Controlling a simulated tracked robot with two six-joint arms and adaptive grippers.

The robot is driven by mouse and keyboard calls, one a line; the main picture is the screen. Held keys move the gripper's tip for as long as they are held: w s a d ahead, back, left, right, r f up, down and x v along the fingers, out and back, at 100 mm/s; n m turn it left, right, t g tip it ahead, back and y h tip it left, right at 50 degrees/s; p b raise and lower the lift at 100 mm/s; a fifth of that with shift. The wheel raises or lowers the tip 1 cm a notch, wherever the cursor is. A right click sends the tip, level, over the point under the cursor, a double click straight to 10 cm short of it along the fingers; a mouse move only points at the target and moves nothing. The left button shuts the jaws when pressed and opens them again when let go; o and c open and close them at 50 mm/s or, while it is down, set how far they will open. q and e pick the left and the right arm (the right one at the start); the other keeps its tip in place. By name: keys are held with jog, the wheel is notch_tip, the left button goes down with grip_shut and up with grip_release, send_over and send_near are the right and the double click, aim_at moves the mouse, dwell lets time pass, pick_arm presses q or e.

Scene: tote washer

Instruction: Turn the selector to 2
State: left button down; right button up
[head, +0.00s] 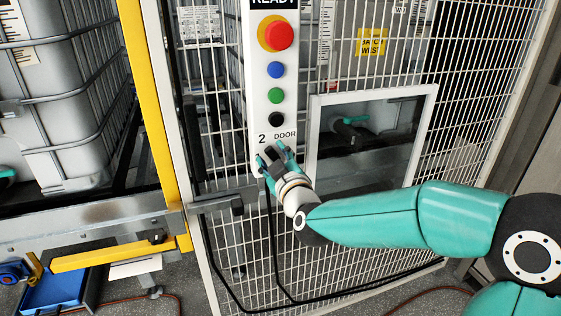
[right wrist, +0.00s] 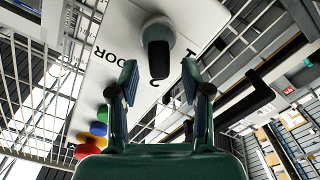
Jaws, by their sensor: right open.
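The selector (right wrist: 158,52) is a black knob with a bar-shaped handle on a white control panel (head: 259,100). In the right wrist view it stands between the two fingers of my right gripper (right wrist: 158,80), which is open with a gap on each side of the knob. The printed 2 (head: 262,139) shows beside the word DOOR in the head view. I cannot tell for sure which mark the handle points to. In the head view my right gripper (head: 272,156) covers the selector at the panel's lower end. My left gripper is not in view.
Above the selector the panel carries a red emergency stop (head: 279,35) and blue (head: 275,70), green (head: 276,95) and black (head: 276,119) buttons. A wire mesh fence (head: 340,250) surrounds it, with a framed hatch (head: 432,120) at right and a yellow post (head: 148,90) at left.

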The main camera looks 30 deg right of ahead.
jog(key=v, duration=1.2)
jog(key=shift+d+f, duration=0.15)
jog(key=w+a+f+n+g+y+p, duration=0.1)
jog(key=a+f+g+y, duration=0.2)
jog(key=f, duration=1.2)
jog(key=a+f+n+g+y, duration=0.1)
jog(key=a+f+g, duration=0.3)
jog(key=f, duration=1.2)
jog(key=s+a+f+m+g+y, duration=0.2)
jog(key=s+a+f+m+g, duration=0.2)
jog(key=s+f, duration=0.4)
jog(key=s+a+f+m+g+y, duration=0.2)
jog(key=s+a+f+m+g, duration=0.2)
jog(key=s+f, duration=0.4)
jog(key=shift+s+a+f+g, duration=0.3)
jog(key=shift+s+a+g, duration=0.6)
jog(key=shift+a, duration=0.15)
jog(key=shift+w, duration=0.1)
jog(key=shift+c, duration=0.6)
